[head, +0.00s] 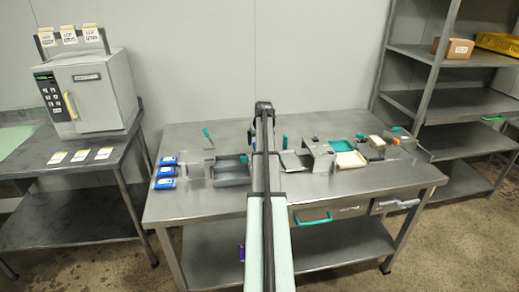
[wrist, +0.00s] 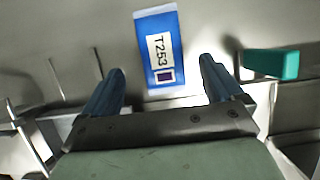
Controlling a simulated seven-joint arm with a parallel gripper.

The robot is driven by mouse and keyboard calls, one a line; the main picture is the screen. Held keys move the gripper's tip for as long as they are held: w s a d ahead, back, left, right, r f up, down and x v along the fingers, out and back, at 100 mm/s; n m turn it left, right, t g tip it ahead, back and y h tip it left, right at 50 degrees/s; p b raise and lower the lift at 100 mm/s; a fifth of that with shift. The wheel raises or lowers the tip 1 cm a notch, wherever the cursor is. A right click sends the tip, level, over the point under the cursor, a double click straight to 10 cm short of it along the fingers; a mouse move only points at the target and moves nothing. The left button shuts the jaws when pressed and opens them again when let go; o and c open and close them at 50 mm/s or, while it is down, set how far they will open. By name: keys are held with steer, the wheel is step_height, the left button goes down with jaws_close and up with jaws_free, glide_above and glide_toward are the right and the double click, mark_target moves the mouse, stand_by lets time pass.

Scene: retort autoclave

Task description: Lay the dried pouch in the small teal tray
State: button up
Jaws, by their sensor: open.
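A blue pouch (wrist: 155,25) with a white label reading T253 lies ahead of my gripper in the wrist view. My gripper (wrist: 162,68) is open and empty, with the pouch in line with the gap between its two dark blue fingers. I cannot tell how far it is from the pouch. In the head view, several blue-and-white packs (head: 165,171) lie in a column at the table's left end. Whether the T253 pouch is one of them is unclear. A small teal tray (head: 342,145) is right of the arm, towards the back. My arm hides the middle of the table.
A teal handle-like block (wrist: 272,64) is right of my gripper. A grey bin (head: 230,172) stands left of the arm. Metal fixtures (head: 318,155) and a cream tray (head: 350,160) stand right. An autoclave (head: 90,90) is on the left bench. The table's front left is clear.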

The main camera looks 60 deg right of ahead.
steer(key=shift+d+x, duration=0.2)
steer(key=shift+x, duration=2.15)
steer(key=shift+c, duration=0.2)
steer(key=c, duration=1.2)
step_height(320, 180, up, 18)
steer(key=shift+r, duration=0.1)
steer(key=shift+c, duration=0.2)
